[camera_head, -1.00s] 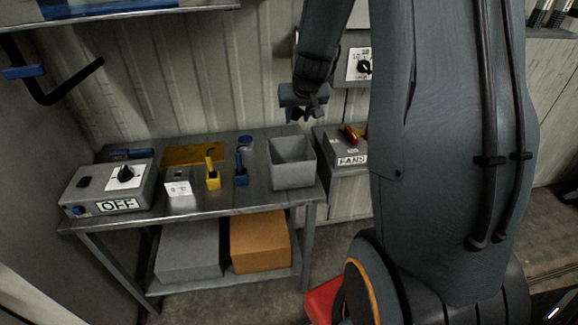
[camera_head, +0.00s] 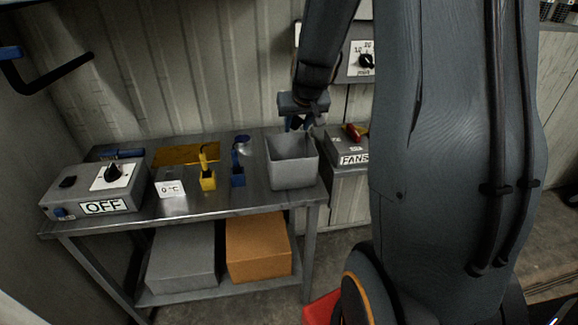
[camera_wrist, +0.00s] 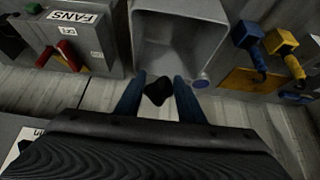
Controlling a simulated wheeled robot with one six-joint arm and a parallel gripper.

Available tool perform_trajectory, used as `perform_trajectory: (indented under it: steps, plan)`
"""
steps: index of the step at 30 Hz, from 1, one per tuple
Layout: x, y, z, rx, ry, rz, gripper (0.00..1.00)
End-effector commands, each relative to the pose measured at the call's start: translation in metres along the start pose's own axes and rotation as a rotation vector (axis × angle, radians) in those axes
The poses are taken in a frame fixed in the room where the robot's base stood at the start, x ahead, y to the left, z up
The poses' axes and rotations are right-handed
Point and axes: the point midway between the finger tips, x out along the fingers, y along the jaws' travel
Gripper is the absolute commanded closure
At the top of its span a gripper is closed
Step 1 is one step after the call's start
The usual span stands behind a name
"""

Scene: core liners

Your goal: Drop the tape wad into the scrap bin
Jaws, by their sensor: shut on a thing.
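The scrap bin is a grey open-topped box (camera_head: 292,172) at the right end of the metal table; in the wrist view the bin (camera_wrist: 180,20) opens just beyond my fingertips. My gripper (camera_head: 299,124) is just above the bin's back edge in the head view. In the wrist view my gripper (camera_wrist: 158,88) has its blue fingers shut on a small dark lump, the tape wad (camera_wrist: 158,91). The wad appears near the bin's rim, and I cannot tell whether it is over the opening. In the head view the wad is not clearly distinguishable.
The table (camera_head: 215,207) also holds a box marked OFF (camera_head: 98,190), a small meter (camera_head: 170,187), and yellow (camera_head: 207,180) and blue (camera_head: 238,178) tools. A FANS box (camera_head: 350,150) with a red switch stands right of the bin. A corrugated wall is close behind.

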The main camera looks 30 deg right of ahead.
Motion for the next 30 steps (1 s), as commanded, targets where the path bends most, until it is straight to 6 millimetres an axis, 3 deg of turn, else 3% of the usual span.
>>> perform_trajectory:
  steps: [1,2,5,16,25,30]
  plan:
    - [0.000,0.000,0.000,0.000,0.000,0.000,0.90]
    - [0.000,0.000,0.000,0.000,0.000,0.000,0.60]
    - [0.000,0.000,0.000,0.000,0.000,0.000,0.43]
    - [-0.006,0.000,0.000,0.000,0.000,0.000,0.43]
    - [-0.054,0.000,-0.001,0.000,0.003,0.000,0.43]
    - [-0.069,0.000,-0.001,-0.001,0.002,0.000,0.43]
